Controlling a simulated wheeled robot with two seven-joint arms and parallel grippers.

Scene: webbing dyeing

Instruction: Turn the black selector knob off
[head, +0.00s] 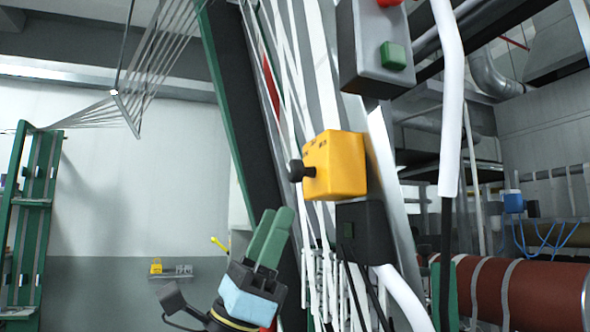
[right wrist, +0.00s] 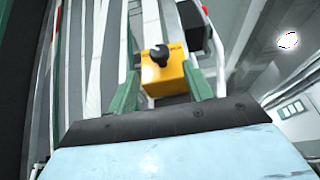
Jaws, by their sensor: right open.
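The black selector knob (head: 296,170) sticks out of the left face of a yellow box (head: 342,168) in the middle of the head view. In the right wrist view the knob (right wrist: 159,55) shows on the yellow box (right wrist: 165,82), between the green fingers. My right gripper (head: 276,214) is below and left of the knob in the head view, its green fingers pointing up. The knob's markings are too small to read. My left gripper is not in view.
A grey box with a green button (head: 393,56) and a red one is above the yellow box. A black box (head: 365,232) is just below it. White straps and a dark green-edged frame (head: 240,110) stand close behind my right gripper. A red roller (head: 530,293) is at lower right.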

